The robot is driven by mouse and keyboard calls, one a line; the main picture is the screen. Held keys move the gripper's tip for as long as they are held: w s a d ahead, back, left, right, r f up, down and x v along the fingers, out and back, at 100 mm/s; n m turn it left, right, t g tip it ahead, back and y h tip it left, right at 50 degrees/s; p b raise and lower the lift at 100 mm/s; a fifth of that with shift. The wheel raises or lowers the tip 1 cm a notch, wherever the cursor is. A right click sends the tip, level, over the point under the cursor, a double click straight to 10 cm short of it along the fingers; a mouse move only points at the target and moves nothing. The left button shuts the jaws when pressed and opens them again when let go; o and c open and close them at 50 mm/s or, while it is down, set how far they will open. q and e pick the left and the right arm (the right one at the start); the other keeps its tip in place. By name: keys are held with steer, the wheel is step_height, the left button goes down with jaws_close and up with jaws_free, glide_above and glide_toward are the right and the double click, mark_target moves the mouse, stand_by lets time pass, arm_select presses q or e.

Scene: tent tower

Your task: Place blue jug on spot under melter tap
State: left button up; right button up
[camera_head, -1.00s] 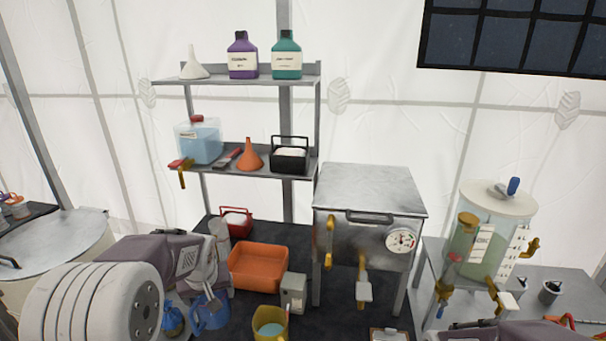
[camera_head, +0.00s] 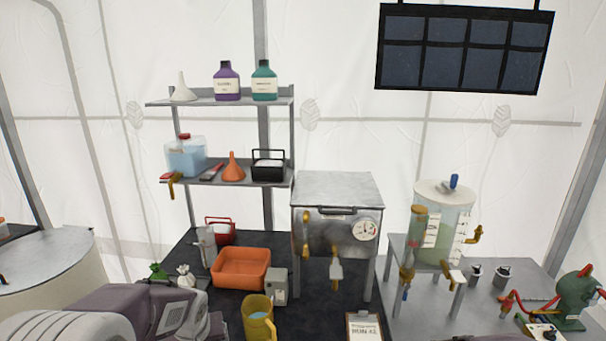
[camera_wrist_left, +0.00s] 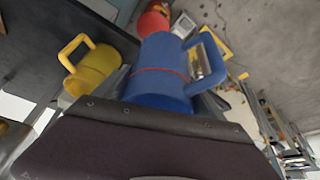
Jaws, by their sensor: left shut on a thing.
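The blue jug (camera_wrist_left: 160,75) fills the middle of the left wrist view, with its handle on the right side. In the head view my left arm comes in at the bottom left, and the jug is out of sight. The melter (camera_head: 338,215) is a steel box on legs with a round gauge (camera_head: 365,229). A tap (camera_head: 336,272) hangs at its front. The spot under the tap cannot be made out. My right gripper is not in view.
A clipboard (camera_head: 365,326) lies in front of the melter. A tank (camera_head: 443,225) with taps stands to the right. Dark table surface shows below the melter.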

arm_select(q)
steer(key=s+d+f+m+h, duration=0.1)
steer(key=s+d+f+m, duration=0.2)
steer(key=d+f+m, duration=0.1)
steer(key=shift+s+d+h, duration=0.2)
steer(key=shift+s+h, duration=0.1)
steer(key=shift+s, duration=0.1)
stand_by(0.8)
